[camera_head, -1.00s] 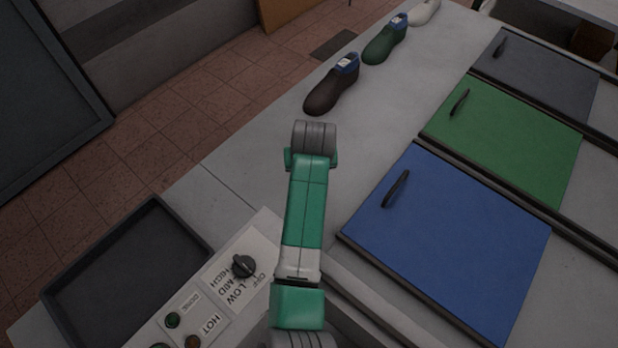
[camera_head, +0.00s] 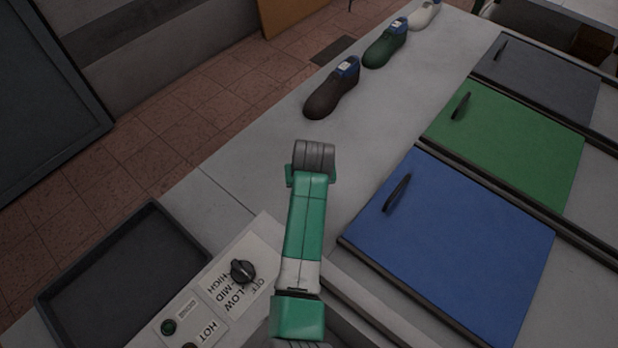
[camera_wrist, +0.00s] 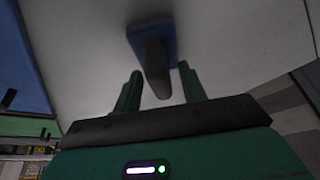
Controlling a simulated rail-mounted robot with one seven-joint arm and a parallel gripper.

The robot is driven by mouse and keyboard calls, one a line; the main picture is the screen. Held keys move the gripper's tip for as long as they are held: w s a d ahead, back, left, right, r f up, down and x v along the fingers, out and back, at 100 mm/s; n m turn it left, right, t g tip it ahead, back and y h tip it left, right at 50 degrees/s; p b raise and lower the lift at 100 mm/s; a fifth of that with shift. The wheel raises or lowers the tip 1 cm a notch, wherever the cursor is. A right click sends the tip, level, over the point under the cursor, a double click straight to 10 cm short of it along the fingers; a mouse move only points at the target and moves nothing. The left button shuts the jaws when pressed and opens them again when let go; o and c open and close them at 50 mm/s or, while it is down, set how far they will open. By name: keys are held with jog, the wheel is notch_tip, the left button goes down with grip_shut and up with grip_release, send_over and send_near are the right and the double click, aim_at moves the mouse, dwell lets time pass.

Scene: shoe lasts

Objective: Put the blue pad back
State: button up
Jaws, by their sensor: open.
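In the wrist view, a small blue pad (camera_wrist: 168,37) with a dark upright handle (camera_wrist: 155,68) is on the pale worktop. My gripper (camera_wrist: 160,77) is open, with one green finger on each side of the handle's near end in the picture. I see no contact between fingers and handle. In the head view my arm covers the gripper, and I cannot make out the small pad there.
A large blue lid (camera_head: 450,245) with a black handle lies at the right, beside a green lid (camera_head: 515,150) and a grey lid (camera_head: 540,75). Three shoe lasts, brown (camera_head: 330,97), green (camera_head: 385,48) and white (camera_head: 424,15), stand along the back. A dark tray (camera_head: 60,300) and control panel (camera_head: 235,285) are in front.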

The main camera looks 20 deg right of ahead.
jog(key=p+v, duration=0.3)
jog(key=v, duration=0.9)
jog(key=shift+p, duration=0.4)
jog(key=shift+r, duration=0.15)
jog(key=a+r+t+h, duration=0.1)
jog(key=a+r+t, duration=0.35)
jog(key=r, duration=1.05)
jog(key=a+r+t+h, duration=0.1)
jog(key=r+t+h, duration=0.1)
jog(key=r+t, duration=0.95)
jog(key=s+a+r+n+t+y, duration=0.1)
jog(key=s+a+r, duration=0.3)
jog(key=r, duration=0.3)
jog(key=s+a+r+n+t+y, duration=0.1)
jog(key=s+a+r+t+y, duration=0.1)
jog(key=s+r, duration=0.4)
jog(key=s+a+r+n+t+y, duration=0.1)
jog(key=s+a+r, duration=0.4)
jog(key=r, duration=0.3)
jog(key=shift+s+a+r+t, duration=0.3)
jog(key=shift+s+r, duration=0.05)
jog(key=shift+r, duration=0.05)
